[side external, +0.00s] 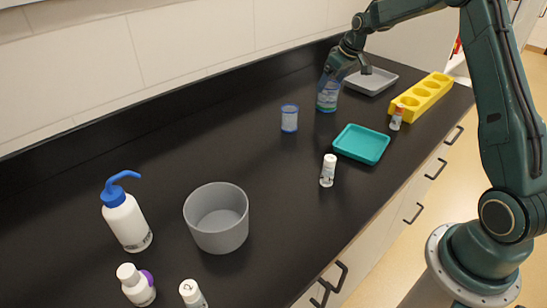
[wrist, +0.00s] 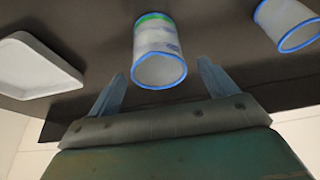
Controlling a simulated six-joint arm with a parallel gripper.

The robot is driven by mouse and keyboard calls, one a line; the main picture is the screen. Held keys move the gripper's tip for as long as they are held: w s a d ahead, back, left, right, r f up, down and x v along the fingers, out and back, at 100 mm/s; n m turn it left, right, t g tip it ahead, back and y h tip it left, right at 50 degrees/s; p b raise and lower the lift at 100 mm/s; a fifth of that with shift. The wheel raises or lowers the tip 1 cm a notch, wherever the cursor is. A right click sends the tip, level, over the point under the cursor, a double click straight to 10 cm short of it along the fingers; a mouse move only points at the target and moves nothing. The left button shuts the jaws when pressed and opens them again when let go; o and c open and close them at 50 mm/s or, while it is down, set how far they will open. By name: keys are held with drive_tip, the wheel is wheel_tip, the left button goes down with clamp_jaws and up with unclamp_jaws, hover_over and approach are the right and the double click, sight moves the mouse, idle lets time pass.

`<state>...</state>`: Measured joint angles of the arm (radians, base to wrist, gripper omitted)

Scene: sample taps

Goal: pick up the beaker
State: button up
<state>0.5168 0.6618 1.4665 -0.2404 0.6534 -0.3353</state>
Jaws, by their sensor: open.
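Two clear beakers with blue rims stand upright on the black bench. One beaker (side external: 327,101) has a blue-green lower part in the side view and is directly below my gripper (side external: 342,74). In the wrist view this beaker (wrist: 158,48), with a green band at its far end, appears centred between the two fingers of my open gripper (wrist: 161,72). I cannot tell whether the fingers touch it. The other beaker (side external: 289,119) stands nearer the camera and to the left, and it shows at upper right in the wrist view (wrist: 288,24).
A grey tray (side external: 371,82), also at left in the wrist view (wrist: 38,66), lies beside the gripper. A yellow rack (side external: 424,94), teal tray (side external: 361,144), small vials (side external: 328,170), grey tub (side external: 216,222) and wash bottle (side external: 125,220) stand around. The middle left bench is clear.

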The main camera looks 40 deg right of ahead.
drive_tip(key=shift+x, duration=2.35)
drive_tip(key=shift+d, duration=0.1)
drive_tip(key=c, duration=1)
